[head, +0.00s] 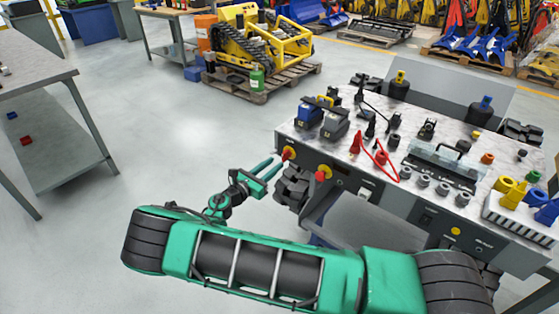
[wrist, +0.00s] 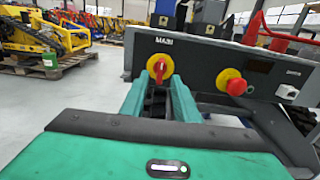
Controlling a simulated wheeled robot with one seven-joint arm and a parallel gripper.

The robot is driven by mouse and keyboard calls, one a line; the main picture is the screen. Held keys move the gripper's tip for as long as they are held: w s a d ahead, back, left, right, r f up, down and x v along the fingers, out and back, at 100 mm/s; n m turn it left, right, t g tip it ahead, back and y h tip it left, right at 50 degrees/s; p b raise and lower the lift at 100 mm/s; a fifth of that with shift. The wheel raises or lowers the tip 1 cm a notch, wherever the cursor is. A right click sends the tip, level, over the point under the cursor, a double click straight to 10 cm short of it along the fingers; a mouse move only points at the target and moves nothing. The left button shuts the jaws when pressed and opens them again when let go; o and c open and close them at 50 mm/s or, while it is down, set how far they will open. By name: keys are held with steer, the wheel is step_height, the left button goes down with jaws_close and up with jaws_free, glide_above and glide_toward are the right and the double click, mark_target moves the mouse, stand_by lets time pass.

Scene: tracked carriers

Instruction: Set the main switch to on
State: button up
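The main switch is a red handle on a yellow disc (wrist: 160,64), on the panel's front face under a label that seems to read MAIN. It also shows in the head view (head: 288,153) at the panel's left end. Its handle looks roughly upright; I cannot read its on or off marks. My gripper (wrist: 160,84) is open, its two green fingers pointing at the switch, one to each side of the handle's lower end. In the head view my gripper (head: 275,167) is just short of the panel. I cannot tell whether the fingers touch the handle.
A red push button on a yellow disc (wrist: 232,81) sits right of the switch. The panel bench (head: 390,195) carries tools, plugs and cables on top. A grey workbench (head: 40,62) stands at the left. The floor between is clear. A yellow tracked machine (head: 262,48) rests on a pallet behind.

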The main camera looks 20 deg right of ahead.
mark_target(285, 156)
steer(key=shift+x, duration=2.5)
jaws_close()
steer(key=shift+a, duration=0.1)
